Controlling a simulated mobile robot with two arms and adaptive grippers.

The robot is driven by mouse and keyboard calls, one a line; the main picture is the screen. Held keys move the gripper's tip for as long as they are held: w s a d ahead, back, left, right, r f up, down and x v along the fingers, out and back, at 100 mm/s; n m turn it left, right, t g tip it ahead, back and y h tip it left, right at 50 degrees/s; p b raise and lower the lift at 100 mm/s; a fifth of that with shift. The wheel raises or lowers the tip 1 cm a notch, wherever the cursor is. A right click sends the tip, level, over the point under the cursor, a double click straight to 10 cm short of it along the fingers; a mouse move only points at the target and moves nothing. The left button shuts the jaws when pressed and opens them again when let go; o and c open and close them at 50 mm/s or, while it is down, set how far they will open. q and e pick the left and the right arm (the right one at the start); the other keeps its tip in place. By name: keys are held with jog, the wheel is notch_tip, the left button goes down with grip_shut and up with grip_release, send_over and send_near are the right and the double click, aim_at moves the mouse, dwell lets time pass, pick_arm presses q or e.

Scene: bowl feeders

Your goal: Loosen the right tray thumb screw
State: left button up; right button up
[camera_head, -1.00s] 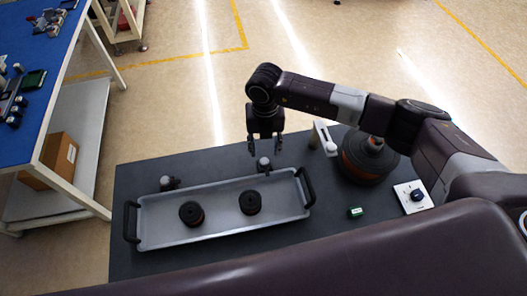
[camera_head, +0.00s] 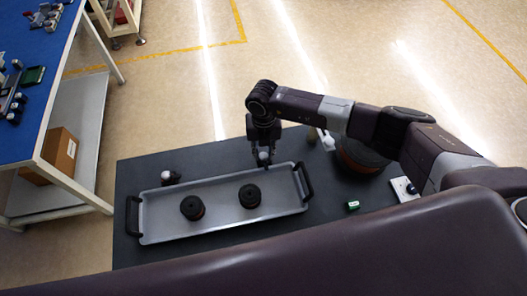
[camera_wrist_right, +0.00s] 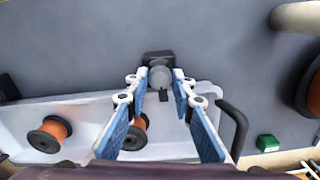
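The grey tray (camera_head: 222,214) with black end handles lies on the dark table. The right thumb screw (camera_head: 264,157), a pale round knob on a black block, is at the tray's far edge toward the right. My right gripper (camera_head: 264,154) points down over it. In the right wrist view, the knob (camera_wrist_right: 160,74) sits between the tips of my gripper's blue-padded fingers (camera_wrist_right: 160,82). The fingers are apart, with a narrow gap seeming to show on each side of the knob. A left thumb screw (camera_head: 168,176) stands farther left. My left gripper is not in view.
Two dark spools (camera_head: 192,208) (camera_head: 249,196) sit in the tray. A green block (camera_head: 352,206) lies to its right. A round dark-and-orange bowl feeder (camera_head: 360,157) stands behind, partly hidden by my arm. The table's left end is clear.

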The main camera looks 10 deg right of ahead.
aim_at(264, 155)
grip_shut()
jog(key=shift+f+n+b, duration=0.2)
jog(key=shift+n+b, duration=0.6)
jog(key=shift+b, duration=0.3)
jog(key=n+b, duration=1.2)
jog(key=b, duration=0.2)
jog(key=shift+w, duration=0.1)
jog(key=shift+r+n+b, duration=0.2)
jog(key=shift+n+b, duration=1.1)
jog(key=shift+b, duration=0.25)
jog(key=o, duration=0.9)
grip_release()
notch_tip(264, 155, up, 12)
